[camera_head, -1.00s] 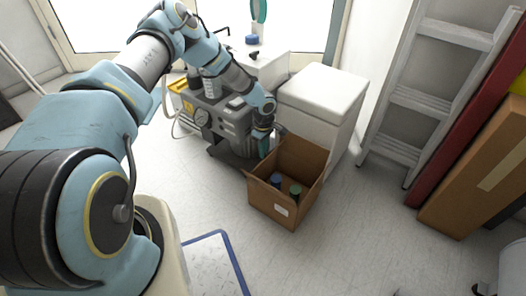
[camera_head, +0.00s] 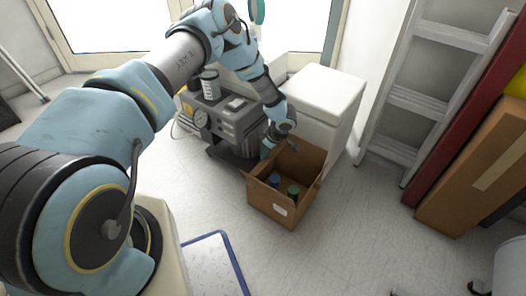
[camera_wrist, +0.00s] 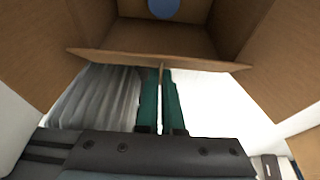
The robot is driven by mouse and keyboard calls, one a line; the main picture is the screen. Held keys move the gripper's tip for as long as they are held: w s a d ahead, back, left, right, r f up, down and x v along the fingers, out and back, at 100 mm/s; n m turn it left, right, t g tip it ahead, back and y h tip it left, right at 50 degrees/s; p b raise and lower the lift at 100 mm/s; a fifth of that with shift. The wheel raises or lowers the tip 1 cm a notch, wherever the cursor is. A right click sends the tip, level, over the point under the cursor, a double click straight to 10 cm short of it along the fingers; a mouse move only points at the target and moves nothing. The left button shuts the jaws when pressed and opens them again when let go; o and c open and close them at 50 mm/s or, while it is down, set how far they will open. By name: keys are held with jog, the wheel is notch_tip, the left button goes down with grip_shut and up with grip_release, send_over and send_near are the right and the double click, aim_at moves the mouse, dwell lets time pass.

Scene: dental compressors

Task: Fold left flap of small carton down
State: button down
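The small carton (camera_head: 268,205) is an open brown box on the floor, with a white label on its front. A blue-topped item (camera_head: 275,181) and a green-topped item (camera_head: 293,190) stand inside. My gripper (camera_head: 266,152) is at the carton's back left edge. In the wrist view, my gripper's two teal fingers (camera_wrist: 161,100) are close together with a narrow gap. Their tips reach a cardboard flap (camera_wrist: 95,57) that shows nearly edge-on across the carton's opening. I cannot tell whether they touch it. The carton (camera_wrist: 165,38) lies open beyond it, with a blue round top inside.
A grey compressor unit (camera_head: 222,125) stands behind and left of the carton. A white cabinet (camera_head: 325,95) stands close behind it. A ladder (camera_head: 415,100) and a large cardboard box (camera_head: 480,175) are at the right. The floor right of the carton is clear.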

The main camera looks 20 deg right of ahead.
jog(key=s+f+t+y+b, duration=0.1)
jog(key=t, duration=0.1)
jog(key=s+d+t+y+b, duration=0.1)
jog(key=shift+f+t, duration=0.35)
jog(key=shift+t, duration=0.05)
jog(key=t+b, duration=0.1)
jog(key=t+y+b, duration=0.1)
jog(key=f+t+b, duration=0.1)
jog(key=b, duration=0.1)
jog(key=shift+s+d+y, duration=0.25)
jog(key=shift+s+y, duration=0.05)
jog(key=shift+y, duration=0.1)
jog(key=c, duration=1)
grip_release()
jog(key=shift+r, duration=0.1)
jog(key=shift+c, duration=0.2)
jog(key=shift+r+p, duration=1.55)
jog(key=shift+r, duration=3.45)
